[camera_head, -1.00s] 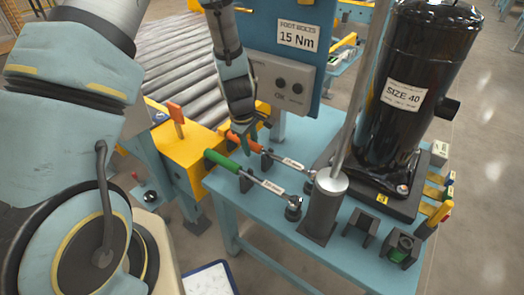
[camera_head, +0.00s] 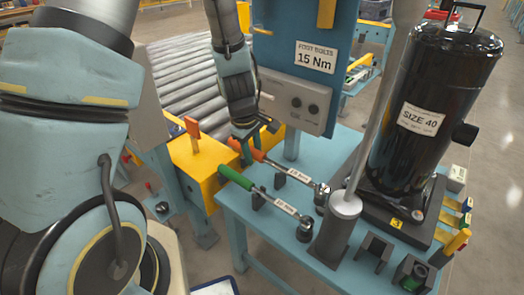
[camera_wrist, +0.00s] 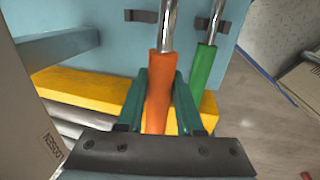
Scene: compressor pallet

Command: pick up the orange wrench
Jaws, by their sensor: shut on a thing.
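The orange wrench has an orange handle (camera_head: 259,155) and a metal shaft with a label. It lies over a dark bracket on the blue table (camera_head: 272,236). My gripper (camera_head: 245,143) is at the handle's end, over the table's left edge. In the wrist view the green fingers of my gripper (camera_wrist: 160,78) are shut on the orange handle (camera_wrist: 158,92), one on each side. Whether the wrench is clear of its bracket I cannot tell. A green-handled wrench (camera_head: 236,178) lies beside it, nearer the head camera; it also shows right of my fingers in the wrist view (camera_wrist: 204,68).
A blue panel with a "15 Nm" sign (camera_head: 316,57) and a grey box (camera_head: 295,98) stands close behind my gripper. A grey cylinder (camera_head: 336,228) with a tall pole and a black compressor (camera_head: 428,110) stand to the right. A yellow block (camera_head: 196,165) is at the left.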

